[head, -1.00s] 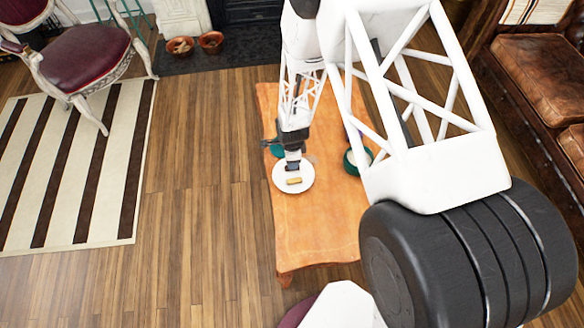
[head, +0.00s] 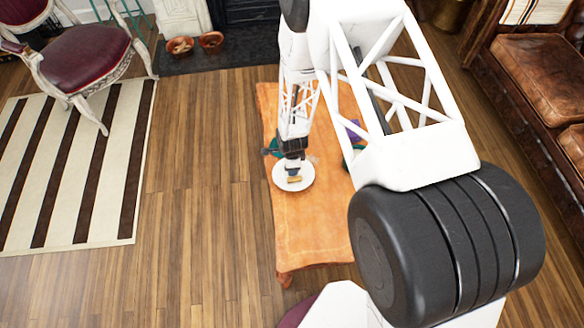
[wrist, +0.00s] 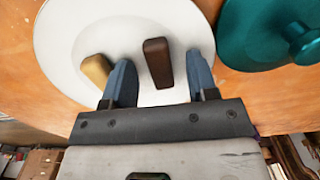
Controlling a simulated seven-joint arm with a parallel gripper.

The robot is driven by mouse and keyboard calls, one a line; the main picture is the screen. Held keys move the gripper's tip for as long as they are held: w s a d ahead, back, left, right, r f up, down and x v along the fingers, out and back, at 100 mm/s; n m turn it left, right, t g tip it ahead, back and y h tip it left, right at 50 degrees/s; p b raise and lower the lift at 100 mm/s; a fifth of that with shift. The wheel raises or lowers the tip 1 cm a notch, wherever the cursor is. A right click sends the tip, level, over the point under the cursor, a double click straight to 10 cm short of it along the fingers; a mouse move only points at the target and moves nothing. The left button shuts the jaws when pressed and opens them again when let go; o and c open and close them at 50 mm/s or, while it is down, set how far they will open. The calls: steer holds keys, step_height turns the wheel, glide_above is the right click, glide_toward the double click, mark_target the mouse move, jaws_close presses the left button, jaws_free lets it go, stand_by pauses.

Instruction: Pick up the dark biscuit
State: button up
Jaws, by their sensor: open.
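The dark biscuit (wrist: 158,62) lies on the white plate (wrist: 62,40) in the wrist view, between the two blue fingers of my gripper (wrist: 160,82). The fingers are open, with a gap to the biscuit on both sides. A tan biscuit (wrist: 96,70) lies on the plate just outside the left finger. In the head view my gripper (head: 293,172) is over the plate (head: 303,184), and the tan biscuit (head: 295,179) shows at its near side. The dark biscuit is hidden there.
A teal lidded pot (wrist: 265,35) is beside the plate at the right in the wrist view. The orange wooden table (head: 312,235) is bare on its near side. A purple object (head: 354,130) is at its right, partly behind my arm.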

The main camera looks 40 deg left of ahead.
steer(key=shift+s+d+f, duration=0.15)
steer(key=shift+f, duration=0.05)
steer(key=shift+d+f, duration=0.1)
jaws_close()
steer(key=shift+s, duration=0.1)
stand_by(0.4)
steer(key=shift+r, duration=0.6)
step_height(320, 180, up, 2)
steer(key=shift+r, duration=0.25)
steer(key=s+d, duration=0.3)
steer(key=d, duration=0.1)
steer(key=s+d+r, duration=0.1)
steer(key=s+d, duration=0.2)
steer(key=d, duration=0.1)
steer(key=s+d, duration=0.3)
steer(key=d, duration=0.1)
steer(key=shift+s+r, duration=0.3)
steer(key=shift+r, duration=0.05)
steer(key=shift+w, duration=0.1)
